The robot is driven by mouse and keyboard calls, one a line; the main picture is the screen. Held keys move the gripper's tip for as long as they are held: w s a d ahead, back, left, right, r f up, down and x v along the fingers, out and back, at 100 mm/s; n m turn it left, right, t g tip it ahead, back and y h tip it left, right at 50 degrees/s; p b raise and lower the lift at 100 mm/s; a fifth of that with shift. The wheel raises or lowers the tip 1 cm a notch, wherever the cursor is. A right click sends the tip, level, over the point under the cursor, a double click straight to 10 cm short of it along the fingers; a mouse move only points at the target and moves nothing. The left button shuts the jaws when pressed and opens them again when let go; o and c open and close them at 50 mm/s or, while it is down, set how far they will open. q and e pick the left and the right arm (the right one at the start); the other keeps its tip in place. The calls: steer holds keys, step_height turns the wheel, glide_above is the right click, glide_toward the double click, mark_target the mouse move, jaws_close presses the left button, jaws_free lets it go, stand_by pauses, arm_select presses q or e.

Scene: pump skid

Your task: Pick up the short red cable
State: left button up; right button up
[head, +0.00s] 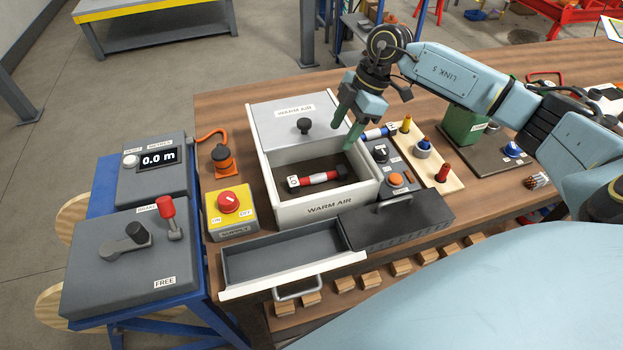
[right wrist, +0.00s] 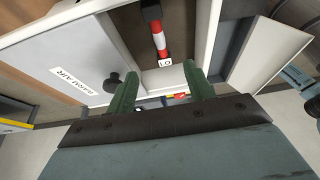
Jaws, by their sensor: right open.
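The short red cable (head: 320,179) is a red piece with a white band, black ends and a small white tag. It lies on the dark floor of the open white WARM AIR box (head: 330,209). In the right wrist view the cable (right wrist: 159,34) shows beyond the fingertips, with its tag towards me. My right gripper (head: 342,138) has green fingers, open and empty, above the back right part of the box, apart from the cable. It also shows in the right wrist view (right wrist: 160,70). My left gripper is not in view.
The box's grey lid (head: 302,124) with a black knob lies behind the opening. A blue piece (head: 378,133) and a small control box (head: 392,182) stand to the right. An empty open drawer (head: 285,255) is in front, and a yellow switch box (head: 231,212) is at left.

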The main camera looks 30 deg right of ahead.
mark_target(319, 175)
steer(key=x, duration=1.3)
steer(key=shift+a+b, duration=0.1)
steer(key=shift+b, duration=0.3)
steer(key=shift+f, duration=0.15)
steer(key=shift+f, duration=0.25)
steer(key=c, duration=1)
steer(key=shift+w+r, duration=0.1)
